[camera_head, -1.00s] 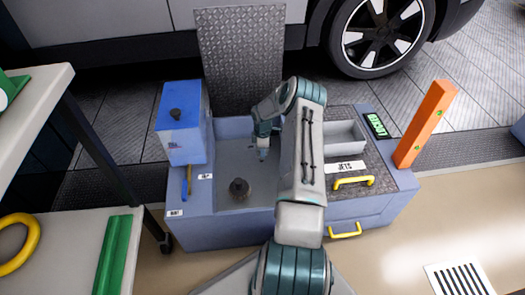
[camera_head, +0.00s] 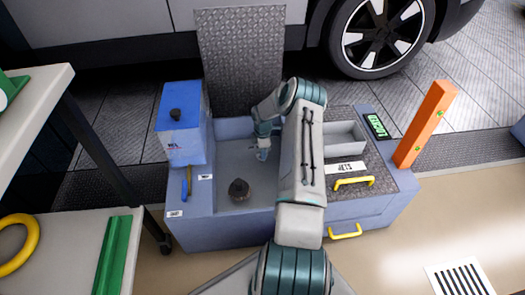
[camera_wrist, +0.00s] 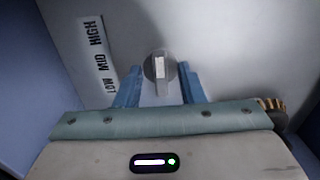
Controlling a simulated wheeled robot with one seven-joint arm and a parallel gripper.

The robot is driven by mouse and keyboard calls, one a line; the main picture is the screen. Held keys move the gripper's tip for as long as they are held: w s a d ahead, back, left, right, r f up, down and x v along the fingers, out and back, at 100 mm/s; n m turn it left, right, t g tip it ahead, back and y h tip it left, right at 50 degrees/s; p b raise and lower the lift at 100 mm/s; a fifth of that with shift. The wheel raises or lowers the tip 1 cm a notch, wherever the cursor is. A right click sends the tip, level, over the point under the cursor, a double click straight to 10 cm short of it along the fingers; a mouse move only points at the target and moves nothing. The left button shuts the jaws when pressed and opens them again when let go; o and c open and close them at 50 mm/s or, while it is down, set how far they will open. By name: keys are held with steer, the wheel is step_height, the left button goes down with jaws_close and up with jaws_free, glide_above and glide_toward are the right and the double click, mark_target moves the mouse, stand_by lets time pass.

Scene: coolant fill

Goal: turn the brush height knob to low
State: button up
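The brush height knob (camera_wrist: 159,68) is a grey round knob with a raised bar and a pale mark, seen in the wrist view. The bar runs roughly up and down in that picture. A white label strip (camera_wrist: 98,55) to its left reads LOW, MID, HIGH, with LOW nearest my gripper. My gripper (camera_wrist: 160,80) is open, its two blue fingers either side of the knob's lower part with visible gaps. In the head view my gripper (camera_head: 262,153) points down into the grey basin of the blue machine (camera_head: 235,228); I cannot make out the knob there.
A dark round fitting (camera_head: 239,189) stands on the basin floor, left of my gripper. A blue tank (camera_head: 182,130) rises at the left, and an upright textured lid (camera_head: 243,60) behind. An orange post (camera_head: 425,124) stands at the right.

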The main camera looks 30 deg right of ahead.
step_height(320, 180, up, 14)
steer(key=p, duration=0.5)
steer(key=shift+f, duration=0.1)
stand_by(0.4)
steer(key=s+a+r+m+h+p, duration=0.15)
steer(key=a+r+p, duration=0.4)
steer(key=r, duration=0.75)
steer(key=s+a+r+m+p, duration=0.25)
steer(key=a+r+p, duration=0.3)
steer(key=r, duration=0.85)
steer(key=s+a+r+m+p, duration=0.1)
steer(key=s+a+r+p, duration=0.35)
steer(key=r, duration=0.85)
steer(key=s+a+r+m+t+p, duration=0.1)
steer(key=s+a+r+m+p, duration=0.1)
steer(key=s+a+r+p, duration=0.2)
steer(key=s+a+r+m+t+y+p, duration=0.1)
steer(key=s+a+r+m+p, duration=0.2)
steer(key=s+r, duration=0.7)
steer(key=s+a+r+m+p, duration=0.3)
steer(key=s+a+r+p, duration=0.3)
steer(key=s+r+p, duration=0.1)
step_height(320, 180, up, 3)
steer(key=shift+s+a+f+t+p, duration=0.1)
steer(key=shift+s+a+t+p, duration=0.25)
steer(key=shift+p, duration=0.35)
